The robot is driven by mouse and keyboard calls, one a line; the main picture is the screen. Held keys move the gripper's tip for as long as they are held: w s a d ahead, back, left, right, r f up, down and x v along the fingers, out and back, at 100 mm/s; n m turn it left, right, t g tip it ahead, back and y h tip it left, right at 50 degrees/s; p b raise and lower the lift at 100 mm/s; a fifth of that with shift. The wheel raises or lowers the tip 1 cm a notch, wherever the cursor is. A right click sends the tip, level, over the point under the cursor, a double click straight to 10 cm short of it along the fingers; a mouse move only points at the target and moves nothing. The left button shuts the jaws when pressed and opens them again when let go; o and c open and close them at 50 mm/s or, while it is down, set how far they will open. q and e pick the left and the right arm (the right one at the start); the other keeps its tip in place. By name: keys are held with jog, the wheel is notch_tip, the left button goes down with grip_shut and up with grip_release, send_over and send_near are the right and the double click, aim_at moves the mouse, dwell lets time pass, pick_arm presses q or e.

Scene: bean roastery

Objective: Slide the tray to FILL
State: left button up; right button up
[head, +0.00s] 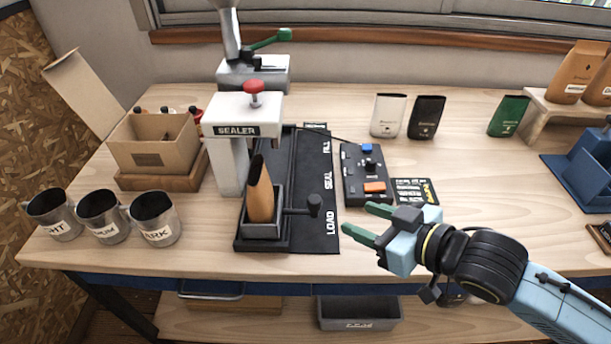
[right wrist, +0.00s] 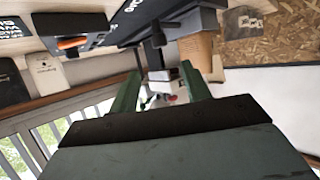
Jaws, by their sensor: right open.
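The tray (head: 264,226) is a grey open-topped holder on a black rail base (head: 290,247). It stands at the near end, beside the LOAD mark. A brown bag (head: 261,192) stands upright in it. A black knob handle (head: 313,203) sticks out from the tray's right side. The black label strip (head: 318,190) reads LOAD, SEAL and FILL from near to far. My right gripper (head: 366,223) is open and empty, to the right of the handle and apart from it. In the right wrist view the handle (right wrist: 158,38) and bag (right wrist: 196,52) show beyond the green fingers. My left gripper is not in view.
The white sealer (head: 232,150) stands left of the rail, the filler spout (head: 252,70) behind it. A control box (head: 366,175) and a card (head: 415,192) lie to the right of the strip. Three metal cups (head: 104,217) stand at left. The table's front right is mostly clear.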

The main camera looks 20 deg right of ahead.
aim_at(317, 200)
jog(key=b+x, duration=0.1)
jog(key=x, duration=1.1)
jog(key=shift+w+a+b, duration=0.15)
jog(key=shift+w+b, duration=0.15)
jog(key=shift+w+a+f, duration=0.1)
jog(key=shift+w+a, duration=0.05)
jog(key=shift+w, duration=0.15)
jog(key=c, duration=0.5)
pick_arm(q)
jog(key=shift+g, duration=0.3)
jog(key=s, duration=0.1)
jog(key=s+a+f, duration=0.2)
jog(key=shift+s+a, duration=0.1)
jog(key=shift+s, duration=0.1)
pick_arm(e)
grip_shut()
